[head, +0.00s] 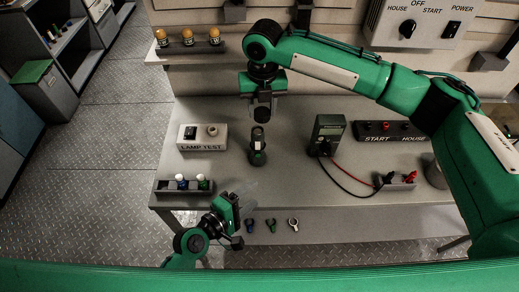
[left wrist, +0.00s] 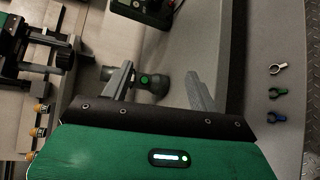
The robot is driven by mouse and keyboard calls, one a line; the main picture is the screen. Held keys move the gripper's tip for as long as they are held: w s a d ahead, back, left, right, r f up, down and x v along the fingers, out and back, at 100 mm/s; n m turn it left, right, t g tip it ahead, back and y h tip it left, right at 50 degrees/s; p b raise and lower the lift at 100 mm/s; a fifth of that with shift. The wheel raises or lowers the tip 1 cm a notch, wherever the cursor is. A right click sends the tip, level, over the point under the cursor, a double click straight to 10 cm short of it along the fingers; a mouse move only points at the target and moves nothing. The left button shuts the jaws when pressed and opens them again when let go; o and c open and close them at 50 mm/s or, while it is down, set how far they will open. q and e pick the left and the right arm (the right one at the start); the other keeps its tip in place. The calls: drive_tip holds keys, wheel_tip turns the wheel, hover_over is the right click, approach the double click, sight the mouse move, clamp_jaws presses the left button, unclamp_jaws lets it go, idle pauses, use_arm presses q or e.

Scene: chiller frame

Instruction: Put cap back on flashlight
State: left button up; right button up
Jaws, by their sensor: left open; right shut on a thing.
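The flashlight (head: 257,146) stands upright on the bench, dark with a green part near its base. In the left wrist view the flashlight (left wrist: 152,86) shows beyond my finger gap with a green spot. My right gripper (head: 262,111) points down just above the flashlight, shut on a small dark piece that appears to be the cap; the fingers mostly hide it. My right gripper (left wrist: 66,52) also shows at the left of the wrist view. My left gripper (head: 246,190) is open and empty at the bench's front, apart from the flashlight; its fingers (left wrist: 158,90) are spread.
The lamp test box (head: 203,138) is left of the flashlight, and a multimeter (head: 327,134) with leads is right. A dark rack (head: 184,186) with small bulbs sits at the front left. Several amber lamps line a shelf (head: 170,48). Small coloured clips (head: 271,225) hang below the front edge.

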sight(256, 145)
drive_tip(key=shift+w+a+r+n, duration=0.15)
drive_tip(key=shift+w+a+n, duration=0.05)
drive_tip(key=shift+a+n, duration=0.5)
drive_tip(key=shift+d+r+n, duration=0.1)
drive_tip(key=shift+n, duration=0.2)
drive_tip(key=shift+w, duration=0.1)
use_arm(q)
drive_tip(key=w+a+r+n+t+y, duration=0.1)
drive_tip(key=w+n+t+y, duration=0.4)
drive_tip(key=n, duration=1.5)
drive_tip(key=shift+w+a+r+t, duration=0.15)
drive_tip(key=shift+w+r+t, duration=0.15)
drive_tip(key=shift+w+t, duration=0.4)
drive_tip(key=shift+w, duration=0.1)
drive_tip(key=x, duration=1.2)
drive_tip(key=shift+f, duration=0.15)
drive_tip(key=shift+c, duration=0.2)
clamp_jaws()
use_arm(e)
drive_tip(key=shift+f, duration=2.5)
